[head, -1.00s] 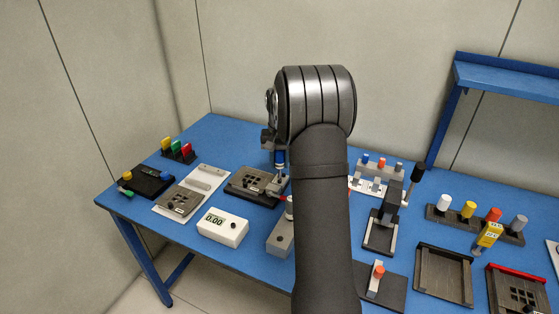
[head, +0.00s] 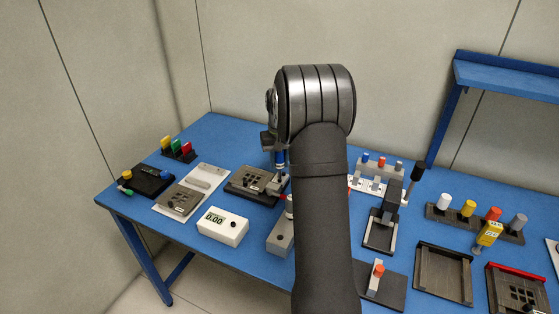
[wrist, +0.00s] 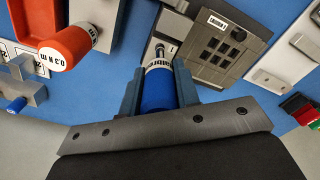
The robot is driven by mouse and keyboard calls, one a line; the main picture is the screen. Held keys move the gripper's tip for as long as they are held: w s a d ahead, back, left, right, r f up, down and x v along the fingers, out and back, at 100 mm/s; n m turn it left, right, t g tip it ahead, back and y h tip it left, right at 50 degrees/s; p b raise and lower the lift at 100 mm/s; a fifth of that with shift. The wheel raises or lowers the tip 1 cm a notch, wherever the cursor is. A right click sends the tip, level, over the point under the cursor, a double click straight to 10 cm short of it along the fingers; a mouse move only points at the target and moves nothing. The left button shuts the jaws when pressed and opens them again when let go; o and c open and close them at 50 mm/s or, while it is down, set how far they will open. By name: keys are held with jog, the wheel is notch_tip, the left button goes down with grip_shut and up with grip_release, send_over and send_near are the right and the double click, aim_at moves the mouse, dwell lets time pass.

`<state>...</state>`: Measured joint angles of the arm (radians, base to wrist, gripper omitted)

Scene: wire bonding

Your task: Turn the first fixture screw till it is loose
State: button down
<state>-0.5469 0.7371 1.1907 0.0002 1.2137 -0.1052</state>
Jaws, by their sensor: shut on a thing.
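My gripper (wrist: 158,92) is shut on a blue driver (wrist: 157,80) with a white lettered band. In the wrist view, the driver's front end points at a small screw (wrist: 160,49) on a light metal clamp block beside a dark slotted plate (wrist: 225,46). I cannot tell whether the tip is seated in the screw. In the head view, the blue driver (head: 280,157) stands upright over the right side of the dark fixture (head: 245,178). My arm hides part of the bench beside it.
A white meter (head: 222,227) reading 0.00 stands front left of the fixture. A grey holder (head: 282,238) is partly behind my arm. Empty dark trays (head: 444,272) are on the right.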

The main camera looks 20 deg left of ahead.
jog(key=shift+n, duration=1.4)
jog(key=shift+f, duration=0.1)
jog(key=n, duration=0.3)
jog(key=shift+d+n, duration=0.1)
jog(key=shift+n, duration=1.3)
jog(key=n, duration=0.4)
jog(key=shift+f+n, duration=0.1)
jog(key=shift+n, duration=0.8)
